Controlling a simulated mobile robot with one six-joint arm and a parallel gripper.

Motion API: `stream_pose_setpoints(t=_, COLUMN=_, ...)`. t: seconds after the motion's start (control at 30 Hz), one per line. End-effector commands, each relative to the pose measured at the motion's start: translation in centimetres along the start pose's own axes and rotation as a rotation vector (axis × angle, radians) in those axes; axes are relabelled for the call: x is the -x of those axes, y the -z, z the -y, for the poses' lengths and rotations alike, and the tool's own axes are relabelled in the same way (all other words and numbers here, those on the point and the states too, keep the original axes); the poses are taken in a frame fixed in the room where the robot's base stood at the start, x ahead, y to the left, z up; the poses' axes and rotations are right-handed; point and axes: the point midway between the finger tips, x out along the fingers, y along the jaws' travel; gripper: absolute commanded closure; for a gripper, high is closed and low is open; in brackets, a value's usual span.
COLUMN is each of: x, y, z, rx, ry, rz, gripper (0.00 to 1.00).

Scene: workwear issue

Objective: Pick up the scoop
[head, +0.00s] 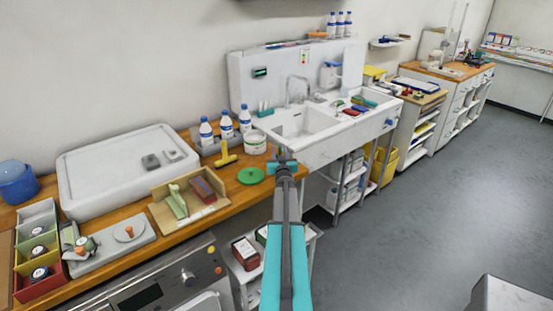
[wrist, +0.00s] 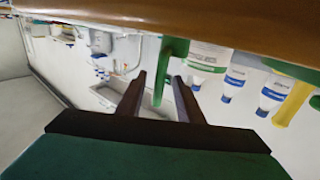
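A green item with a narrow upright handle (wrist: 158,85) shows between the fingers in the wrist view, which looks upside down. It seems to be the round green piece (head: 251,175) near the counter's front edge in the head view. I cannot tell for sure that it is the scoop. My gripper (wrist: 153,98) is open, its two dark fingers apart, with the handle beyond or between them; contact is not clear. In the head view my gripper (head: 284,163) is just right of the green piece. A pale green tool (head: 178,201) lies in a tan tray (head: 162,216).
A white tub (head: 255,143), a yellow tool (head: 226,156) and several blue-capped bottles (head: 226,125) stand behind the green piece. The white sink (head: 308,124) is to the right.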

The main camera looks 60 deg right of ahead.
Motion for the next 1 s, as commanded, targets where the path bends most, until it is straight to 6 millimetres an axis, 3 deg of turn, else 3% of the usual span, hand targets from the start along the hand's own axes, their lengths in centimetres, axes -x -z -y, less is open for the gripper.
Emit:
stream_pose_setpoints(t=0.57, x=-0.04, y=-0.03, z=-0.09, rx=0.0, ry=-0.001, rz=0.0, gripper=0.67)
stream_pose_setpoints(t=0.77, x=-0.04, y=-0.02, z=-0.11, rx=0.0, ry=-0.001, rz=0.0, gripper=1.0)
stream_pose_setpoints(t=1.0, x=-0.04, y=0.0, z=-0.13, rx=0.0, ry=-0.001, rz=0.0, gripper=1.0)
